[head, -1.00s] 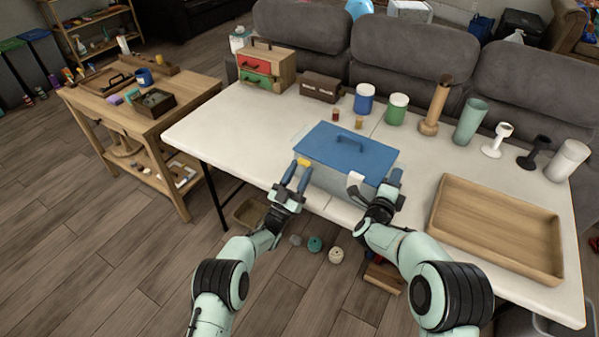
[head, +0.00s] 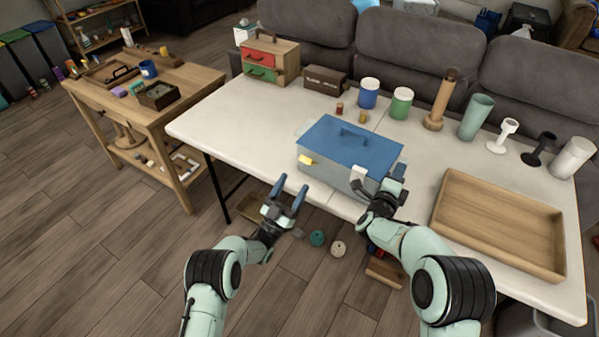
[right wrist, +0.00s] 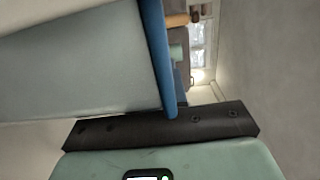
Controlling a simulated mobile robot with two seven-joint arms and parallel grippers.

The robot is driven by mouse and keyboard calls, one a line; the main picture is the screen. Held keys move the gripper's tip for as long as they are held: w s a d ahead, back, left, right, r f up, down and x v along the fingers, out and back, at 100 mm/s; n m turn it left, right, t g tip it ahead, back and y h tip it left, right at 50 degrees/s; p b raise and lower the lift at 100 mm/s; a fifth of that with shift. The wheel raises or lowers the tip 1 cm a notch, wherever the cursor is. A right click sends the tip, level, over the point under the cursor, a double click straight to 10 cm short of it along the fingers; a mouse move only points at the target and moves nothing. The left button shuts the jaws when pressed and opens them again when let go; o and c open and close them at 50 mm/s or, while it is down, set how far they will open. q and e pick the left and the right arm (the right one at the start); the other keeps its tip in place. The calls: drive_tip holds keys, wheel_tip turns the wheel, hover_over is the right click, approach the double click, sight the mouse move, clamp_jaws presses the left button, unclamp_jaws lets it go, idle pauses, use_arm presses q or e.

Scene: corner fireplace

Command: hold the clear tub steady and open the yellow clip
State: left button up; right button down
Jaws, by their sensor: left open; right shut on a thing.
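The clear tub (head: 335,175) sits at the table's front edge under a blue lid (head: 350,139); its grey wall also shows in the right wrist view (right wrist: 75,55). The yellow clip (head: 307,160) is on the tub's front left, just below the lid's edge. Whether it is latched or flipped out is too small to tell. A white clip-like piece (head: 358,174) sticks out at the front right. My left gripper (head: 290,187) is open and empty, in front of the table and apart from the clip. My right gripper (head: 386,181) is shut on the tub's right front; its contact is partly hidden.
A wooden tray (head: 500,225) lies right of the tub on the white table (head: 235,125). Blue (head: 368,93) and green (head: 401,103) jars and two small jars stand behind the tub. The table left of the tub is clear.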

use_arm(q)
drive_tip(key=v, duration=0.5)
use_arm(e)
drive_tip(key=c, duration=1.1)
unclamp_jaws()
drive_tip(key=o, duration=0.6)
